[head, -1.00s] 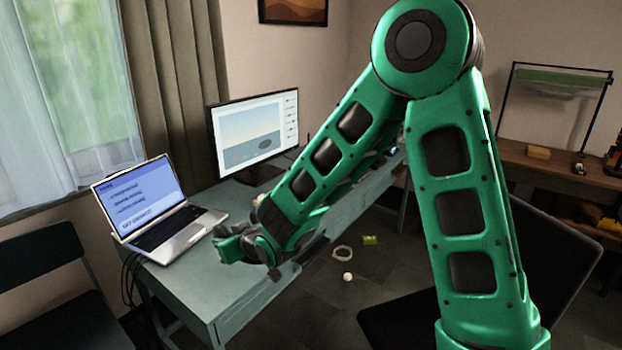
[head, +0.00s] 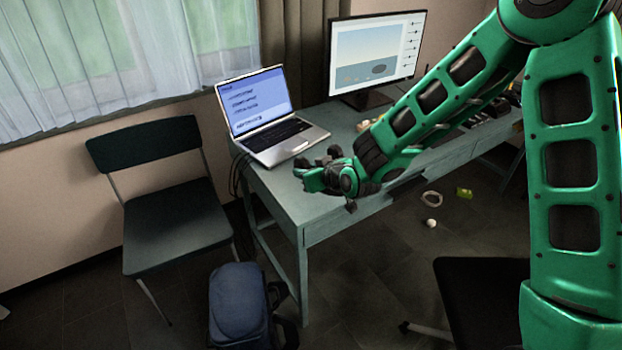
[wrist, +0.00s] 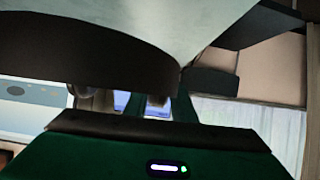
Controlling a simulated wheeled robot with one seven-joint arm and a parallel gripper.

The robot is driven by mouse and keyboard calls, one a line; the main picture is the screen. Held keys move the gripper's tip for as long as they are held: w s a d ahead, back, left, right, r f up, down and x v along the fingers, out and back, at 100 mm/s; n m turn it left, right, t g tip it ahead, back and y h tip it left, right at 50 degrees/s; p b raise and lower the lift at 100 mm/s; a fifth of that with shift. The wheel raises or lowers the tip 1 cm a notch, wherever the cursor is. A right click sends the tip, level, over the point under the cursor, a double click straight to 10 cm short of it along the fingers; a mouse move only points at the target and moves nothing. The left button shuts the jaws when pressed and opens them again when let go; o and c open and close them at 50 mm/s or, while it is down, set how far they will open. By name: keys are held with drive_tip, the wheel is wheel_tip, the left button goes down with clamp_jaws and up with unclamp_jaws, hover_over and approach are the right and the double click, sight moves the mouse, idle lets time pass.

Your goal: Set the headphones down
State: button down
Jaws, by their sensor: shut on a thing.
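My gripper (head: 322,176) is over the near left part of the teal desk (head: 285,195), just in front of the laptop (head: 265,115). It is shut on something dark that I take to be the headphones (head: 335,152). Only small dark parts show at the fingers, and their shape is too small to make out. I cannot tell whether they touch the desktop. In the wrist view, a large dark band and a pale surface fill the top, and the fingers are mostly hidden.
A dark chair (head: 175,215) and a blue backpack (head: 238,305) are left of the desk. A white ball (head: 431,223), a pale ring (head: 432,199) and a yellow-green item (head: 464,192) lie on the floor. Another dark seat (head: 480,300) is at front right.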

drive_tip(key=w, duration=0.1)
drive_tip(key=w+f, duration=0.2)
drive_tip(key=shift+w+d+f, duration=0.15)
drive_tip(key=shift+w+d, duration=0.2)
drive_tip(key=shift+w, duration=0.05)
drive_tip(key=shift+f, duration=1.95)
drive_tip(key=shift+f, duration=0.1)
drive_tip(key=c, duration=1.5)
unclamp_jaws()
drive_tip(key=v, duration=1.2)
